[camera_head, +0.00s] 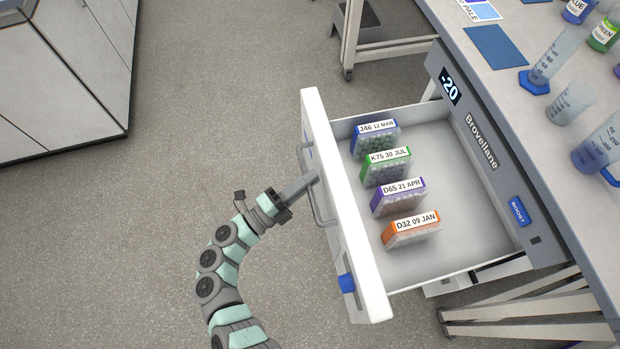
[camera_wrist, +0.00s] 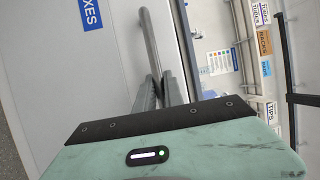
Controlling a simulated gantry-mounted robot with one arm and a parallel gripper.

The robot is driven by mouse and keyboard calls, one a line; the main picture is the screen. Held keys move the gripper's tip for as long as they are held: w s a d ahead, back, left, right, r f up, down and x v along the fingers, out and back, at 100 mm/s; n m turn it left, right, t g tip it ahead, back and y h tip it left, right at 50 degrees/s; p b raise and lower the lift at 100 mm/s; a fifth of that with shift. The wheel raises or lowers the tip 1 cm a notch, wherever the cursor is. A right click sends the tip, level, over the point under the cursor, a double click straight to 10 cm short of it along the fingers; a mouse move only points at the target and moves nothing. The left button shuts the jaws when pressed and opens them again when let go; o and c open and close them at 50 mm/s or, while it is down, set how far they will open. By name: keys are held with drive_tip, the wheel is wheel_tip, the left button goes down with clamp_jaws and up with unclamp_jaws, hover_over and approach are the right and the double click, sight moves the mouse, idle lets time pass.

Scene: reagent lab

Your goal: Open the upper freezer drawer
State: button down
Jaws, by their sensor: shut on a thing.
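The upper freezer drawer (camera_head: 465,254) is pulled out of the freezer body (camera_head: 487,130), which carries a "-20" display and the name Brovellane. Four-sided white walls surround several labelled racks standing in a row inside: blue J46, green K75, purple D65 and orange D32. The drawer's bar handle (camera_head: 306,146) is on the white front panel. My gripper (camera_head: 311,178) is shut on this handle, coming from the left. In the wrist view the handle (camera_wrist: 148,40) runs down between my fingertips (camera_wrist: 158,88). The fingers hide the part of the handle they grip.
Open floor (camera_head: 190,110) lies to the left of the drawer. A grey cabinet (camera_head: 62,75) stands at the upper left. Bottles and measuring cylinders (camera_head: 571,103) stand on the bench at the right. Another drawer shows partly below the open one.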

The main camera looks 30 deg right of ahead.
drive_tip(key=shift+w+a, duration=0.15)
drive_tip(key=shift+a, duration=0.45)
drive_tip(key=c, duration=1.5)
unclamp_jaws()
drive_tip(key=shift+o, duration=0.2)
drive_tip(key=v, duration=1)
drive_tip(key=shift+a+p, duration=0.35)
drive_tip(key=shift+p, duration=0.1)
